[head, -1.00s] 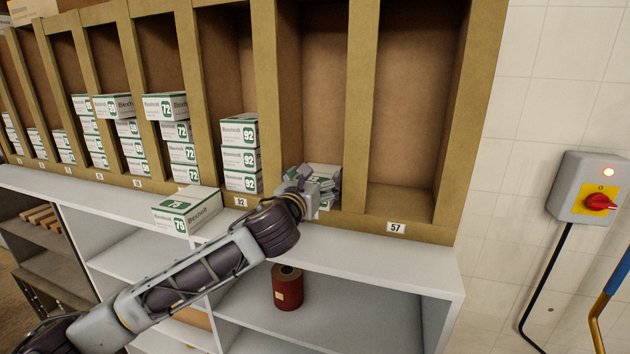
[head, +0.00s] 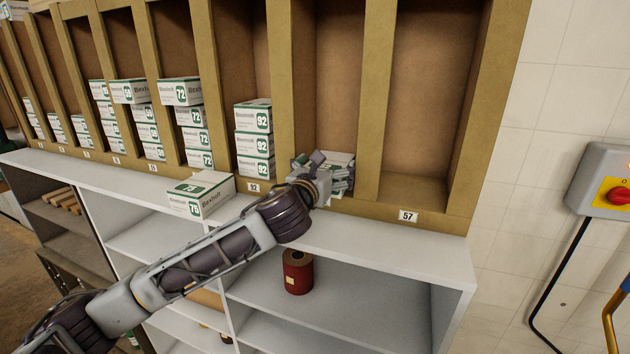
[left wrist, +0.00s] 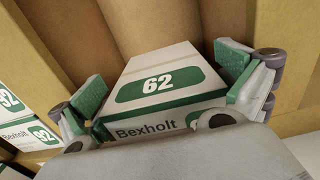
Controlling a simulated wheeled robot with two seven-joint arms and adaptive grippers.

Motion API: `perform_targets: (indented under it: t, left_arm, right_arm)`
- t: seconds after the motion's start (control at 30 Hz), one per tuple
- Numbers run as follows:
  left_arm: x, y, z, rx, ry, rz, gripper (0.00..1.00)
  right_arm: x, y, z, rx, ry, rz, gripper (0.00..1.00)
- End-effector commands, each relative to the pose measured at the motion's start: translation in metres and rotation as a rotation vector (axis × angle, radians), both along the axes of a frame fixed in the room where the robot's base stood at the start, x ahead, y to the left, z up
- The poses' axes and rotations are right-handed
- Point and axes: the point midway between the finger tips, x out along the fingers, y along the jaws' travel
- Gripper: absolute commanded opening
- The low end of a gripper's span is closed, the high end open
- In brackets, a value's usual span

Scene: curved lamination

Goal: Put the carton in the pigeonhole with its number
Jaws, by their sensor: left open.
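A white and green Bexholt carton marked 62 (left wrist: 165,62) lies in the pigeonhole between those labelled 92 and 57. In the head view the carton (head: 341,160) is partly hidden behind my left gripper (head: 312,162), and that pigeonhole's own number label is hidden. In the left wrist view my left gripper (left wrist: 160,100) is open, with one green-padded finger on each side of the carton; whether a pad touches it I cannot tell. Pigeonhole 57 (head: 418,180) at the right is empty. My right gripper is not in view.
A carton marked 75 (head: 203,194) lies on the white ledge (head: 385,237). Cartons marked 92 (head: 254,143) and 72 (head: 196,135) are stacked in pigeonholes to the left. A red roll (head: 297,272) stands on the shelf below. A switch box (head: 603,180) is on the wall.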

Motion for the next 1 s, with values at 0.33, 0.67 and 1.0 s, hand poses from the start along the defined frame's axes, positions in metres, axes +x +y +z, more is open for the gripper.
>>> perform_targets:
  t: [0.33,0.67,1.0]
  left_arm:
    - [-0.025,0.009,0.0,0.002,-0.002,0.0,1.0]
    - [-0.058,0.019,0.0,0.001,-0.001,-0.001,1.0]
    - [-0.091,0.03,0.0,0.001,-0.001,-0.001,1.0]
  right_arm:
    - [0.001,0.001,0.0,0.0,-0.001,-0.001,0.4]
    - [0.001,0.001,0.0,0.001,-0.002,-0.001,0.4]
    - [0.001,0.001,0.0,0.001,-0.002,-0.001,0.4]
